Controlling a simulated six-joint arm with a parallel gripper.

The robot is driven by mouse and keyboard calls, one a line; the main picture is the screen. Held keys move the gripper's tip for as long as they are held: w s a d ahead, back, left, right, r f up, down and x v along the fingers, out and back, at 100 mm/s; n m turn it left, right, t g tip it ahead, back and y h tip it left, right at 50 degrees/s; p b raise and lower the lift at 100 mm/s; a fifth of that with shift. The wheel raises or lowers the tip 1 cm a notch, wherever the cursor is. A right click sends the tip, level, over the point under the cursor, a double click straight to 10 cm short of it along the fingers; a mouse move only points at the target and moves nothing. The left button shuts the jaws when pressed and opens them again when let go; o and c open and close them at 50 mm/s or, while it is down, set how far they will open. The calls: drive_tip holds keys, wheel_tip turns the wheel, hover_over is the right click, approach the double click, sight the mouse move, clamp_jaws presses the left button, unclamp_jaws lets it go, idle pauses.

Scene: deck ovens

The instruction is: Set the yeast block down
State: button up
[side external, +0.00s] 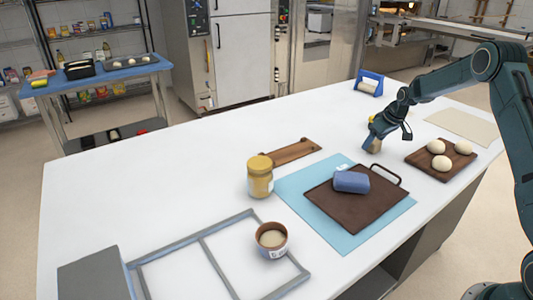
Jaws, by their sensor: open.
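My gripper (377,131) is at the back right of the white table and points down. Its jaws are open. A small tan block (373,146), which looks like the yeast block, is right below the fingertips and appears to stand on the table. The gripper partly covers its top, and I cannot tell whether the fingers touch it.
A board (413,158) with several dough balls is right of my gripper. A blue dispenser (369,83) stands behind it. A yellow-lidded jar (260,177), a wooden paddle (291,153), an open tin (271,240) and a grey frame (205,238) are left. The table's back left is clear.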

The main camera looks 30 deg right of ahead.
drive_tip(key=v, duration=1.2)
idle(0.5)
drive_tip(key=s+a+r, duration=0.6)
drive_tip(key=a+r, duration=0.1)
drive_tip(key=a, duration=0.3)
drive_tip(key=s+a+r, duration=0.6)
drive_tip(key=a, duration=0.5)
drive_tip(key=s+a+f, duration=0.1)
drive_tip(key=s+a, duration=0.3)
drive_tip(key=s, duration=0.6)
drive_tip(key=s+a+f+t, duration=0.1)
drive_tip(key=s+a, duration=0.4)
drive_tip(key=s, duration=0.5)
